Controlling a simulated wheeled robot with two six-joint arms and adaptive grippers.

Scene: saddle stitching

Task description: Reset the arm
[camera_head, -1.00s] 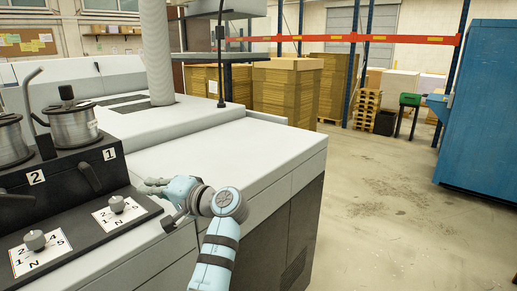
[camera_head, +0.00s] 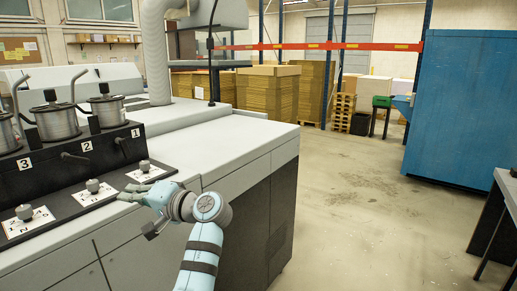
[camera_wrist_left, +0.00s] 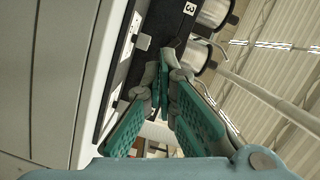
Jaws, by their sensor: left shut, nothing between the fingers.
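My left arm (camera_head: 203,240) is light blue with dark bands and reaches up from the bottom of the head view. My left gripper (camera_head: 132,193) points left, beside the front edge of the stitching machine's dark control panel. In the left wrist view the gripper (camera_wrist_left: 165,68) shows two green padded fingers that meet at their tips. Nothing shows between them. The machine panel and its spools lie beyond the fingertips in that view. My right gripper is not in view.
The grey machine (camera_head: 215,150) carries wire spools (camera_head: 108,108) and knobs on numbered plates (camera_head: 92,190). A blue cabinet (camera_head: 455,105) stands at right, with a dark table edge (camera_head: 495,215) nearer. Stacked cardboard (camera_head: 268,95) is behind. The floor (camera_head: 370,200) between is clear.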

